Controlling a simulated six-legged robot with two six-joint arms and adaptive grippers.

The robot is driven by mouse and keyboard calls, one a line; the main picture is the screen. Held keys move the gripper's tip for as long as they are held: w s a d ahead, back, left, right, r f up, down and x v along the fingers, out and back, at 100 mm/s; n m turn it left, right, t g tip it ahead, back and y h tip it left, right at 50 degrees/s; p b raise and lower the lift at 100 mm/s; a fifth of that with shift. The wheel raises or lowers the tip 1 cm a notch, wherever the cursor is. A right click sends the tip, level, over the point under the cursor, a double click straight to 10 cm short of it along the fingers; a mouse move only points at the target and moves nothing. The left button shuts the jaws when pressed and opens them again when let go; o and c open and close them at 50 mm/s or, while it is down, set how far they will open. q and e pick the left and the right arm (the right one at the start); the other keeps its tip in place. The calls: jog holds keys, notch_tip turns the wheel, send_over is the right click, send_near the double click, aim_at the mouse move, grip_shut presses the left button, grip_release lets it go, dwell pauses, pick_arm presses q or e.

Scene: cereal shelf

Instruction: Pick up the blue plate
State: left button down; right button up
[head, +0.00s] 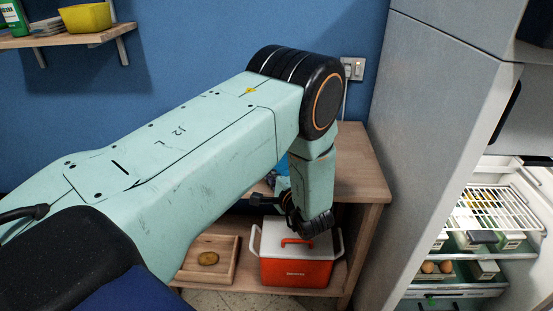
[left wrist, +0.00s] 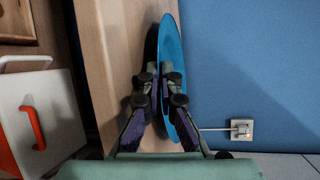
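The blue plate (left wrist: 172,45) shows nearly edge-on in the left wrist view, beside the wooden top of the shelf unit, with a dark shadow strip along it. My left gripper (left wrist: 160,88) has its fingers close together, one on each side of the plate's rim, and looks shut on it. In the head view, a small bit of the plate (head: 282,165) shows behind my left forearm. The left gripper (head: 291,205) there is partly hidden by its own arm, above the shelf unit's front. My right gripper is in neither view.
The wooden shelf unit (head: 362,165) stands against the blue wall. Its lower shelf holds a red and white cooler (head: 297,270) and a wooden tray (head: 224,243) with a round brown item. A grey fridge (head: 440,110) stands open at right. A wall socket (left wrist: 242,129) is near the plate.

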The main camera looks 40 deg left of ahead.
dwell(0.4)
pick_arm(q)
notch_tip(320, 180, up, 10)
jog(key=p, duration=0.3)
jog(key=s+d+f+m+t+h, duration=0.1)
jog(key=d+f+m+t+h, duration=0.3)
jog(key=d+m+t+h, duration=0.65)
jog(key=s+d+r+m+g+h, duration=0.2)
jog(key=s+d+m+h, duration=0.1)
jog(key=s+d+h, duration=0.2)
jog(key=s+d+r+m+g+h, duration=0.2)
jog(key=s+d+r+m+h, duration=0.1)
jog(key=s, duration=0.4)
jog(key=shift+s+d+r+m+g+h, duration=0.4)
jog(key=shift+d+m+h, duration=0.25)
jog(key=shift+d+h, duration=0.6)
